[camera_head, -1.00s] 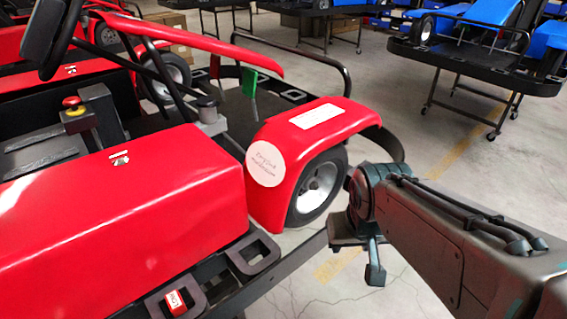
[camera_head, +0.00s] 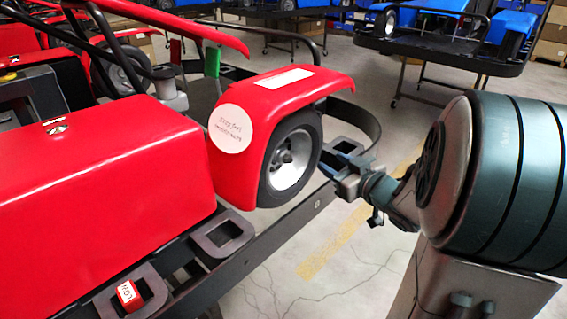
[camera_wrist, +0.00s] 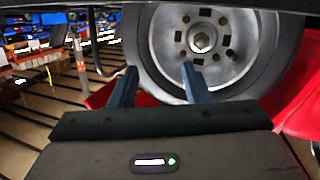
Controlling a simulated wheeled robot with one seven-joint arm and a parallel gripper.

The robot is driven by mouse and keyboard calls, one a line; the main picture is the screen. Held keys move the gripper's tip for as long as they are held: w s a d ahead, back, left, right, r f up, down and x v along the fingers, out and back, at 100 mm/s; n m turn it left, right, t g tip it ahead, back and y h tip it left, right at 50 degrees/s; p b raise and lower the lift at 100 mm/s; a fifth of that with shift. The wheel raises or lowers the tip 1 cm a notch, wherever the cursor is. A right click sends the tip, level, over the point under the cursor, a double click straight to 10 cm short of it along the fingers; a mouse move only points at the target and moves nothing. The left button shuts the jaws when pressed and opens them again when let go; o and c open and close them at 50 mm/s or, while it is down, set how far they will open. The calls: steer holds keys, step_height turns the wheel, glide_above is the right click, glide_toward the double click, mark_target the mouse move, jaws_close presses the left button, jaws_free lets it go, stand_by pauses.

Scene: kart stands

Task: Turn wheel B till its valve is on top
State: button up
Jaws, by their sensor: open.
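A wheel (camera_head: 292,160) with a dark tyre and silver rim sits under the red fender (camera_head: 300,92) of the nearest kart. No letter on it shows, so I cannot tell if it is wheel B. It fills the upper right of the wrist view (camera_wrist: 203,38), with a central nut and several holes around it. I cannot make out the valve for sure. My gripper (camera_head: 337,164) is to the right of the wheel in the head view. In the wrist view its two fingers (camera_wrist: 158,84) are apart, with nothing held; the right finger overlaps the rim's lower left, contact unclear.
A black bumper bar (camera_head: 372,125) curves around behind the wheel, and a dark frame rail (camera_head: 270,232) runs below it. A round white label (camera_head: 231,129) is on the fender. A stand with blue karts (camera_head: 440,50) is farther back. Floor (camera_head: 345,270) is clear at front right.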

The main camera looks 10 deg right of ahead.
mark_target(289, 159)
step_height(289, 159, down, 2)
steer(key=s+a+n+y+b, duration=0.2)
steer(key=s+y, duration=0.1)
steer(key=y, duration=0.2)
steer(key=shift+g, duration=0.4)
steer(key=x, duration=1.3)
steer(key=shift+w+a+f, duration=0.1)
steer(key=shift+w+a, duration=0.05)
steer(key=shift+w, duration=0.15)
jaws_close()
steer(key=shift+a, duration=0.1)
